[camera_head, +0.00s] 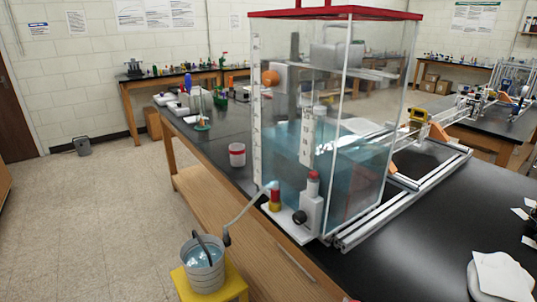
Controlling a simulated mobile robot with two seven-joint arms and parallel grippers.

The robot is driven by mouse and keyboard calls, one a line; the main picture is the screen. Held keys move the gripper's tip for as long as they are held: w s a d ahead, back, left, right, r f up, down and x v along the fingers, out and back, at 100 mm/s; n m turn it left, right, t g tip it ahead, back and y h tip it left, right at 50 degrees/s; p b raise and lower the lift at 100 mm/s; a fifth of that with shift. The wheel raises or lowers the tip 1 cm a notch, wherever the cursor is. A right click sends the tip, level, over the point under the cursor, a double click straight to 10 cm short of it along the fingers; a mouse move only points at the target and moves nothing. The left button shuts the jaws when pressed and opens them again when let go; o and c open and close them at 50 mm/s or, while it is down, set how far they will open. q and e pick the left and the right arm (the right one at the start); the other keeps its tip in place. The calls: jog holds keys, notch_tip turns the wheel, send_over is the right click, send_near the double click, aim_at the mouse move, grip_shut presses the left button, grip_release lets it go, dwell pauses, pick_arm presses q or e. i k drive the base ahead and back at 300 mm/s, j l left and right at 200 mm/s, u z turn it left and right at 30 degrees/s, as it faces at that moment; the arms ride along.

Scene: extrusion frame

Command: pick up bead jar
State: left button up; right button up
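A small white jar with a red band near its top (237,155) stands upright on the black bench top, just left of the large clear water tank (345,165). It may be the bead jar, but its contents and any label are too small to tell. Nothing touches it. Neither of my grippers shows in the head view.
The tank has a red rim and a fitting with red caps at its front corner. A metal bucket of water (203,268) stands on a yellow stool (238,287) below, with a hose from the tank. Aluminium rails (400,205) lie right of the tank.

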aim_at(237, 151)
jog(key=i+j+z, duration=0.15)
jog(key=j, duration=0.15)
jog(key=j+z, duration=0.15)
jog(key=i+j+z, duration=0.15)
jog(key=j, duration=0.3)
jog(key=i+j+z, duration=0.15)
jog(key=j, duration=0.3)
jog(key=j+z, duration=0.1)
jog(key=j, duration=0.35)
jog(key=i+j, duration=0.1)
jog(key=j, duration=0.8)
jog(key=i+j, duration=0.15)
jog(key=j, duration=0.7)
jog(key=i+j+z, duration=0.1)
jog(key=j, duration=0.8)
